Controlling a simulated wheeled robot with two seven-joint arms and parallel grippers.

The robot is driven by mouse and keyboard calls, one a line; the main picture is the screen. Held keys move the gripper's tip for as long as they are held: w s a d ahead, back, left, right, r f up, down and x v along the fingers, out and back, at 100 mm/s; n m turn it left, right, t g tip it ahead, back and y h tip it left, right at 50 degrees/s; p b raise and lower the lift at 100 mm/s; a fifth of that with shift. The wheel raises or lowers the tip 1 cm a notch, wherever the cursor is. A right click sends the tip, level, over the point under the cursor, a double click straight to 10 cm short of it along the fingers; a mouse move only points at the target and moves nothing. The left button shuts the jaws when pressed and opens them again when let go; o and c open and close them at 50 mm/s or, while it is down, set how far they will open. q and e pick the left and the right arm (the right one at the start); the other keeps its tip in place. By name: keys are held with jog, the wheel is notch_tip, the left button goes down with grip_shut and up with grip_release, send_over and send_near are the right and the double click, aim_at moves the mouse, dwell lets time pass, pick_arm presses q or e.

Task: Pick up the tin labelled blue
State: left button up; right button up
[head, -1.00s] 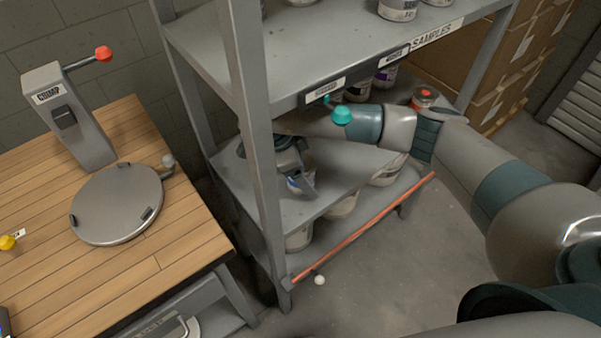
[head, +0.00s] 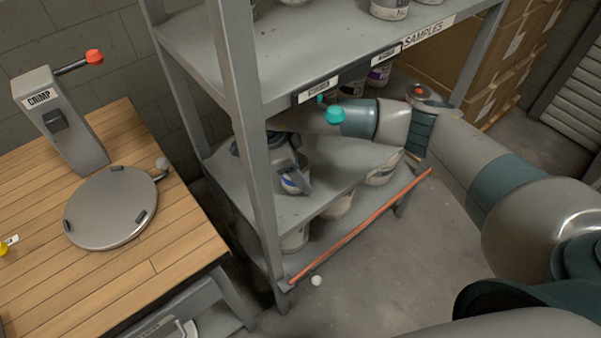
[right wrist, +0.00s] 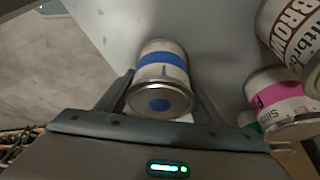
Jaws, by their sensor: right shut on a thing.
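A white tin with a blue band and a blue dot on its lid (right wrist: 162,75) sits between the fingers of my right gripper (right wrist: 160,95) in the right wrist view. The fingers are shut on its sides. In the head view the right gripper (head: 296,178) reaches into the middle shelf (head: 340,165) of the rack, and the tin (head: 291,185) shows only in part behind a finger. I cannot tell whether the tin touches the shelf. My left gripper is not in view.
A tin with a pink band (right wrist: 280,100) and a brown-lettered tin (right wrist: 290,35) stand close on the right in the wrist view. Rack posts (head: 245,130) and the upper shelf (head: 290,50) enclose the arm. An orange bar (head: 365,225) runs along the low front edge.

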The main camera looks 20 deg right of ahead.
jog(key=shift+r, duration=0.45)
jog(key=shift+w+r, duration=0.1)
jog(key=shift+r, duration=0.7)
jog(key=shift+a+b, duration=0.5)
jog(key=shift+a, duration=0.1)
jog(key=a+b, duration=0.1)
jog(key=a, duration=0.4)
jog(key=w+a+b, duration=0.1)
jog(key=a+b, duration=0.1)
jog(key=a, duration=0.3)
jog(key=w+a+b, duration=0.1)
jog(key=a, duration=0.4)
jog(key=shift+a, duration=0.25)
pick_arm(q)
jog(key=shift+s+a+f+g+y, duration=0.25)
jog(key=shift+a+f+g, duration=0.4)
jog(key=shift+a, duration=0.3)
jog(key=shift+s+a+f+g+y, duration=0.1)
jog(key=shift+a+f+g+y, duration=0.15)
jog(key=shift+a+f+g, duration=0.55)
pick_arm(e)
jog(key=shift+w+a+r, duration=0.1)
jog(key=shift+w+a, duration=0.05)
jog(key=shift+a, duration=0.45)
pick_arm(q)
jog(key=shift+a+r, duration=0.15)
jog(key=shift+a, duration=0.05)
pick_arm(e)
jog(key=shift+d, duration=0.1)
